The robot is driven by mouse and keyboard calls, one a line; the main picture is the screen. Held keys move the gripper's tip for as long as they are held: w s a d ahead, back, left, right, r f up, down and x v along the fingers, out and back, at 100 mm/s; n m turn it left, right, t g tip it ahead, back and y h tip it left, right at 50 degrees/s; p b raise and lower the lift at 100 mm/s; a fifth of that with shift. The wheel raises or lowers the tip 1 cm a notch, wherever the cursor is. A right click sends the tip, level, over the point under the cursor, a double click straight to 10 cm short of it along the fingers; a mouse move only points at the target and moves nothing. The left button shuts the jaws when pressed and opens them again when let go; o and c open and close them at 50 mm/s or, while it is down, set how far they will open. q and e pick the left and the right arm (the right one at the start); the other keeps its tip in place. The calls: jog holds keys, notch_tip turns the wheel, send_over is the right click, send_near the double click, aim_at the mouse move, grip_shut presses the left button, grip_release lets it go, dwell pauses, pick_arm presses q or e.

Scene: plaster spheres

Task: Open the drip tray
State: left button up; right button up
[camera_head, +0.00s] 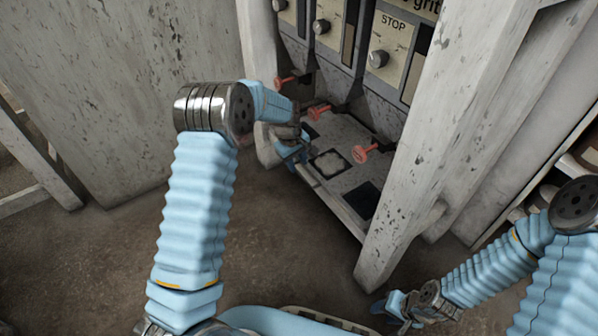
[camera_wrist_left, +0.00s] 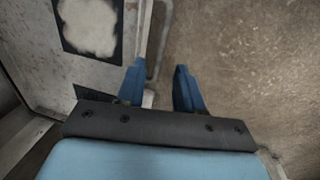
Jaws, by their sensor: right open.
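The drip tray (camera_head: 344,184) is a pale, worn, flat panel low under the dispensers, with dark squares and a white patch on it. It also shows at the upper left of the left wrist view (camera_wrist_left: 72,76). A thin grey bar handle (camera_wrist_left: 158,62) runs along its edge. My left gripper (camera_wrist_left: 159,72) is open, its two blue fingers apart on either side of the handle in that view. I cannot tell whether they touch it. In the head view my left gripper (camera_head: 300,153) is at the tray's front-left edge. My right gripper (camera_head: 388,306) is open and low at the bottom right, away from the tray.
Several dispensers with round knobs (camera_head: 378,59) stand above the tray. Red taps (camera_head: 368,152) stick out over it. A thick whitish post (camera_head: 440,140) stands to its right and a pale wall (camera_head: 120,90) to the left. The brown floor (camera_head: 290,240) in front is clear.

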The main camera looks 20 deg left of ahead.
aim_at(300, 174)
pick_arm(q)
jog(key=f, duration=0.4)
jog(key=shift+w+d+f, duration=0.1)
jog(key=shift+w+d, duration=0.1)
jog(key=shift+w, duration=0.1)
grip_shut()
dwell(1.1)
